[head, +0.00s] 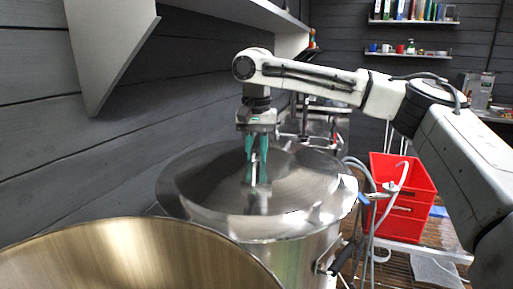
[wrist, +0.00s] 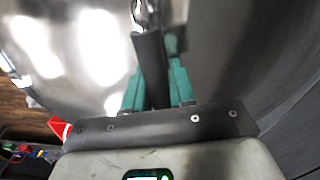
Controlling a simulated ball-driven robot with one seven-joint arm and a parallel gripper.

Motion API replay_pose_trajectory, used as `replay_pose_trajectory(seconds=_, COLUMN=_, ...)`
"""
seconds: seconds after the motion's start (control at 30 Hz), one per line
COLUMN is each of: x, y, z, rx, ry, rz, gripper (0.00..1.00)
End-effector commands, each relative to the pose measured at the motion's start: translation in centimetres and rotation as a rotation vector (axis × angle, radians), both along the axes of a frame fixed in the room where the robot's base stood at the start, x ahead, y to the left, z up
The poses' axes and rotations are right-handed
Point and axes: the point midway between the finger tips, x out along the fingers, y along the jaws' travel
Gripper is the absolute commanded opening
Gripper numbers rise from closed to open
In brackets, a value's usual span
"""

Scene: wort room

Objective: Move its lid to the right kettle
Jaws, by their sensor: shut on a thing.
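A wide, shiny steel lid (head: 215,185) is over the steel kettle (head: 290,262) in the middle of the head view. I cannot tell whether it rests on the rim or hangs just above it. My gripper (head: 257,178) points down at the lid's centre and its green fingers are shut on the lid's handle. In the wrist view the fingers (wrist: 155,92) close around the dark handle (wrist: 150,60), with the lid's bright surface (wrist: 70,50) behind. A second kettle (head: 130,250), open and without a lid, stands at the near left, showing its brownish inner wall.
A red crate (head: 405,190) stands right of the middle kettle, with pale hoses (head: 375,215) between them. A dark plank wall (head: 40,150) runs close along the left, with a shelf bracket (head: 110,45) above. More steel equipment (head: 325,120) stands behind the lid.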

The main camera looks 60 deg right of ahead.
Motion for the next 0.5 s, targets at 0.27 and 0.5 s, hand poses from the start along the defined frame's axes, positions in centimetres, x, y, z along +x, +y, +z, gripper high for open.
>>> replay_pose_trajectory(seconds=0.27, x=0.04, y=-0.03, z=-0.02, rx=-0.003, ry=-0.003, rz=0.000, gripper=0.00)
replay_pose_trajectory(seconds=0.5, x=0.03, y=-0.02, z=-0.10, rx=-0.002, ry=-0.003, rz=0.000, gripper=0.41)
